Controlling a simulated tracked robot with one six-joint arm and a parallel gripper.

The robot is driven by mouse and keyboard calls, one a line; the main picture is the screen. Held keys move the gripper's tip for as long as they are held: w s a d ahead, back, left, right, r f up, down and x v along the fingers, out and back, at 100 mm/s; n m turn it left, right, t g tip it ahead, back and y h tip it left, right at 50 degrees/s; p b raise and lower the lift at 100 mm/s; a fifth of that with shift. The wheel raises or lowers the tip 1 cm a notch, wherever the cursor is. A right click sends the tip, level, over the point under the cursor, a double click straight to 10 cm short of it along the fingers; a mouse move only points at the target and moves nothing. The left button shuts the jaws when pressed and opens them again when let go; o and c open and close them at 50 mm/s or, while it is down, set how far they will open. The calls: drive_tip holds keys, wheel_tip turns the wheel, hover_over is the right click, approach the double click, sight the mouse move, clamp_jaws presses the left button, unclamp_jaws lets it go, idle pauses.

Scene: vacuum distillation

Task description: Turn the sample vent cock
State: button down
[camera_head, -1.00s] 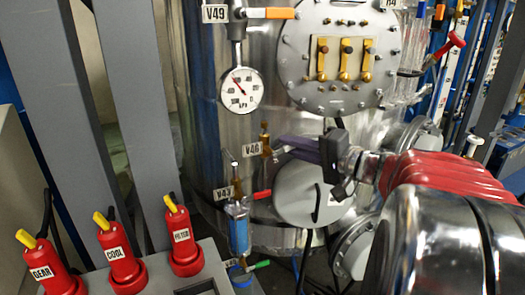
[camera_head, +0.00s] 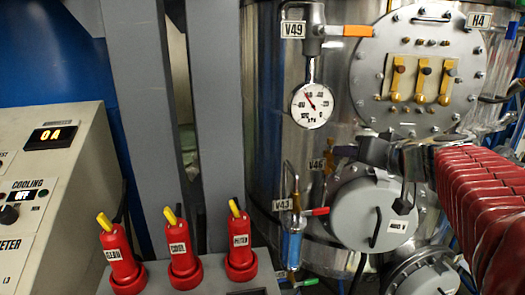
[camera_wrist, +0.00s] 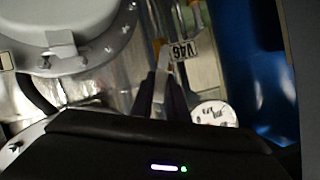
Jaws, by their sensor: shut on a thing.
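The brass cock tagged V46 (camera_head: 329,163) stands on the steel vessel, left of and above a grey round cover. My gripper (camera_head: 342,151) reaches in from the right at its top, and hides part of it. In the wrist view, my gripper's dark fingers (camera_wrist: 164,95) are closed around a pale narrow lever (camera_wrist: 160,88) just below the V46 tag (camera_wrist: 180,48). Which cock is the sample vent is not labelled. The V43 cock (camera_head: 297,202), with a red lever (camera_head: 318,211) pointing right, stands lower left above a blue sample vessel (camera_head: 290,246).
A pressure gauge (camera_head: 312,105) hangs under the V49 valve with its orange lever (camera_head: 357,30). A flanged plate (camera_head: 415,105) with three brass handles is above my arm. Red switches with yellow levers (camera_head: 180,250) and a control panel (camera_head: 45,170) stand at left.

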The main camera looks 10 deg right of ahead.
drive_tip(key=shift+a+n+h, duration=0.5)
drive_tip(key=shift+n+h, duration=0.1)
drive_tip(key=shift+n, duration=0.3)
drive_tip(key=shift+a, duration=0.25)
drive_tip(key=c, duration=1.7)
unclamp_jaws()
drive_tip(key=shift+r, duration=0.1)
